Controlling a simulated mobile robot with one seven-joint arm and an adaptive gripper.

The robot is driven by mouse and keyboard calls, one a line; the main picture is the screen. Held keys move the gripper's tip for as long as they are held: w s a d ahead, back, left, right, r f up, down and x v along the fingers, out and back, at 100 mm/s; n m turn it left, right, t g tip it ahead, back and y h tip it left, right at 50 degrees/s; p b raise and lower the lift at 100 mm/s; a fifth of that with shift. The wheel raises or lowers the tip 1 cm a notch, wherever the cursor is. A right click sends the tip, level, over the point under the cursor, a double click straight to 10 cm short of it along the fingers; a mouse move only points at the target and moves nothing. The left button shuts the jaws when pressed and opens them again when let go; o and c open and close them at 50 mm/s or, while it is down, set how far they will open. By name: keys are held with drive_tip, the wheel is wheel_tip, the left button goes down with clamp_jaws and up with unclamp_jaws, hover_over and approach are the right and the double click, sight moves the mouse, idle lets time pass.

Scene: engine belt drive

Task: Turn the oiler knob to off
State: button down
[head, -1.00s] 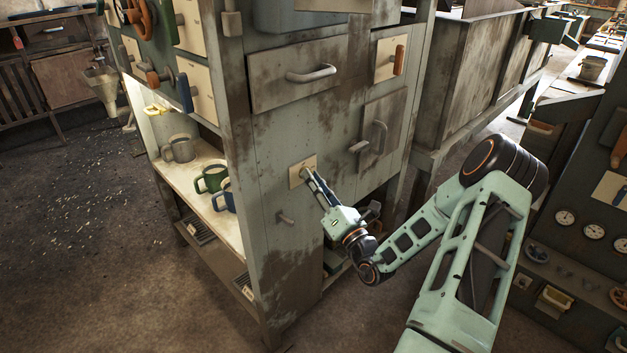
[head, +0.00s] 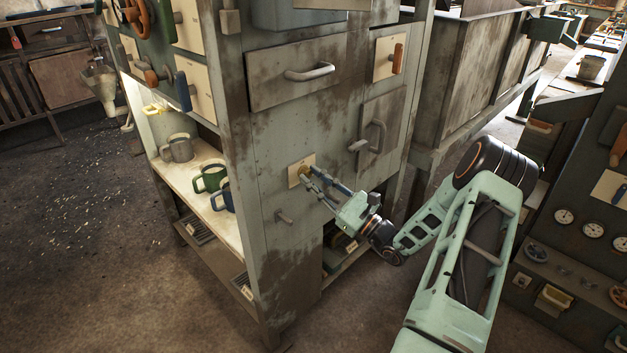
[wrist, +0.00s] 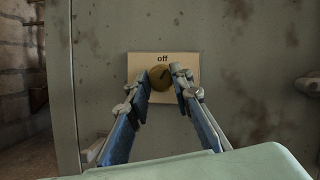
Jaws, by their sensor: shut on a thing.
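The oiler knob (wrist: 160,76) is a small round brass knob on a cream plate (wrist: 135,67) marked "off" above it. A dark mark on its face seems to slant toward the upper right. In the head view the plate (head: 295,170) is on the grey-green cabinet's front, and the knob is mostly hidden by my fingers. My gripper (wrist: 161,80) is shut on the knob, with one blue-backed finger on each side. In the head view my gripper (head: 307,175) reaches the plate from the lower right.
A grey lever handle (wrist: 307,84) sticks out right of the plate. Mugs (head: 210,178) stand on the shelf to the left. The floor in front is clear.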

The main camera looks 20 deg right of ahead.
drive_tip(key=n+g+y, duration=0.1)
drive_tip(key=n, duration=0.2)
drive_tip(key=n+g+y, duration=0.1)
drive_tip(key=n, duration=0.3)
drive_tip(key=shift+d+n+g+b, duration=0.1)
drive_tip(key=shift+n+g+b, duration=0.2)
drive_tip(key=shift+g+b, duration=0.1)
drive_tip(key=c, duration=1.7)
unclamp_jaws()
drive_tip(key=v, duration=1.2)
